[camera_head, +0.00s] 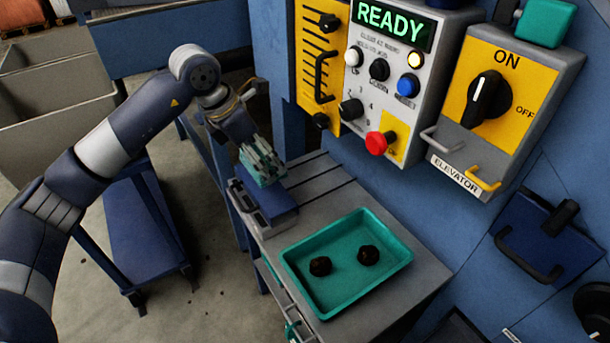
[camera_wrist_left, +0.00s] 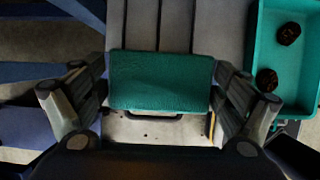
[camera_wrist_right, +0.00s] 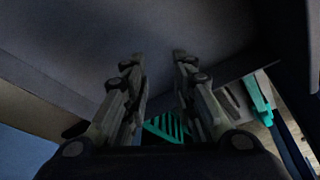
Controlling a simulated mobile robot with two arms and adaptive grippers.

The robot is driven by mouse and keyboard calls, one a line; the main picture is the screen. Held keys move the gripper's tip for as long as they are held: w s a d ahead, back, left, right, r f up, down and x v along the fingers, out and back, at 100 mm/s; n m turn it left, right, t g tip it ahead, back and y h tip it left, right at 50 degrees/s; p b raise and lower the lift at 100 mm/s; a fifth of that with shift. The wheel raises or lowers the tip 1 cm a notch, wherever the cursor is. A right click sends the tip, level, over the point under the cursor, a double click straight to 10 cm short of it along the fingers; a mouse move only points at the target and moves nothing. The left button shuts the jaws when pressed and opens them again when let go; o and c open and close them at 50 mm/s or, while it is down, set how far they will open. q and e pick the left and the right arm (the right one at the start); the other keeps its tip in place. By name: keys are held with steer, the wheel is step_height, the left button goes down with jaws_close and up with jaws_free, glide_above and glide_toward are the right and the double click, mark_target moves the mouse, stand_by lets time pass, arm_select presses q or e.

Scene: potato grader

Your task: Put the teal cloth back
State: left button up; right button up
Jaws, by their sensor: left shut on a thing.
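The teal cloth (camera_wrist_left: 160,80) is a folded, rectangular pad between the fingers of my left gripper (camera_head: 265,172). In the head view the cloth (camera_head: 262,180) is partly hidden by those fingers. My left gripper is shut on it, just over a small blue-topped box (camera_head: 265,205) at the left end of the grey bench. I cannot tell whether the cloth touches the box. My right gripper (camera_wrist_right: 160,57) shows only in its own wrist view, with its fingers apart and nothing between them, near a dark grey surface.
A teal tray (camera_head: 335,291) with two dark lumps stands on the grey bench (camera_head: 420,292), right of the box. Behind it are a control panel (camera_head: 385,75) reading READY and the elevator switch box (camera_head: 520,95). A blue cart (camera_head: 148,230) stands at the left.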

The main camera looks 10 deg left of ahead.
arm_select(q)
glide_above(310, 184)
steer(key=s+a, duration=0.1)
arm_select(e)
steer(key=shift+s+r, duration=0.1)
steer(key=shift+r, duration=0.15)
steer(key=shift+b+v, duration=0.4)
steer(key=shift+v, duration=0.5)
arm_select(q)
steer(key=f, duration=0.7)
steer(key=shift+s+a+f+b, duration=0.1)
steer(key=shift+a+f+b, duration=0.1)
steer(key=shift+b, duration=0.15)
arm_select(e)
steer(key=shift+s+f, duration=0.1)
arm_select(q)
steer(key=shift+d+f+b, duration=0.2)
steer(key=shift+f+b, duration=0.2)
steer(key=shift+f, duration=1.7)
arm_select(e)
steer(key=shift+d+f, duration=0.1)
steer(key=shift+f, duration=0.4)
arm_select(q)
steer(key=o, duration=0.7)
steer(key=shift+f, duration=0.1)
steer(key=shift+o, duration=0.2)
